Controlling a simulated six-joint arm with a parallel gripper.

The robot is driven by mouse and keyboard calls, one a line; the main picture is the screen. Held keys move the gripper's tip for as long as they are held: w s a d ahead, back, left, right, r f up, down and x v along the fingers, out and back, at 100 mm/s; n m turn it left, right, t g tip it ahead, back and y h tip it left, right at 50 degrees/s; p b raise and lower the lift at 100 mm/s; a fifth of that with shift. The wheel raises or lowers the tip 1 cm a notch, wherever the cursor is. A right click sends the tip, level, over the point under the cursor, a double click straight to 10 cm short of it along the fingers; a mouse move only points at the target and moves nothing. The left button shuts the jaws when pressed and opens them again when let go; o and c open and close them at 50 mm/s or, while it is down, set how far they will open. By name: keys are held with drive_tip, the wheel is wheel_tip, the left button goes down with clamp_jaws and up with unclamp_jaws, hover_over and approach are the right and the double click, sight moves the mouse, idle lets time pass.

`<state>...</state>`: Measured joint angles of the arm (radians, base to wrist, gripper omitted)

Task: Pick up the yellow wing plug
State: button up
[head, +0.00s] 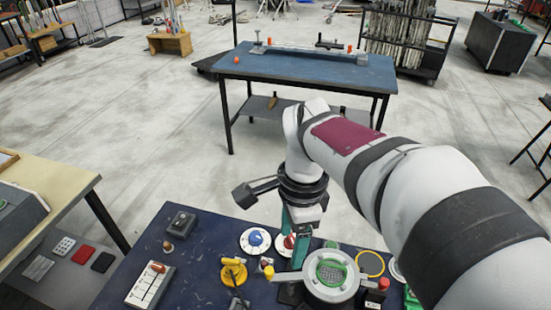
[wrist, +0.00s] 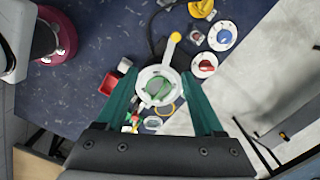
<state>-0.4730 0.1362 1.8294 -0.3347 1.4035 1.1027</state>
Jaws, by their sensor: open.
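What looks like the yellow wing plug (head: 233,272) is on the dark blue bench at lower centre in the head view, left of the lever's knob. A yellow piece (wrist: 201,8), probably the same, is cut by the top edge of the wrist view. My gripper (head: 298,250) has teal fingers pointing down, right of the plug and apart from it. In the wrist view my gripper (wrist: 160,88) is open, its fingers either side of a pale round fitting (wrist: 147,76) with a green ring. I cannot tell the height above it.
A lever with a yellow knob (wrist: 175,37) extends from the fitting. A blue dial (head: 255,240) and a red dial (head: 289,242) stand behind. A switch box (head: 150,287) is at left. A red button (head: 383,284) is at right. The bench's left part has some bare room.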

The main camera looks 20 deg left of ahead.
sight(230, 260)
drive_tip(key=w+a+f+m, duration=0.2)
drive_tip(key=a+f, duration=0.1)
drive_tip(key=a, duration=0.4)
drive_tip(key=w+a+f+m, duration=0.1)
drive_tip(key=a+f+m, duration=0.1)
drive_tip(key=a, duration=0.6)
drive_tip(key=shift+h, duration=0.3)
wheel_tip(230, 260, down, 16)
drive_tip(key=shift+r, duration=0.15)
clamp_jaws()
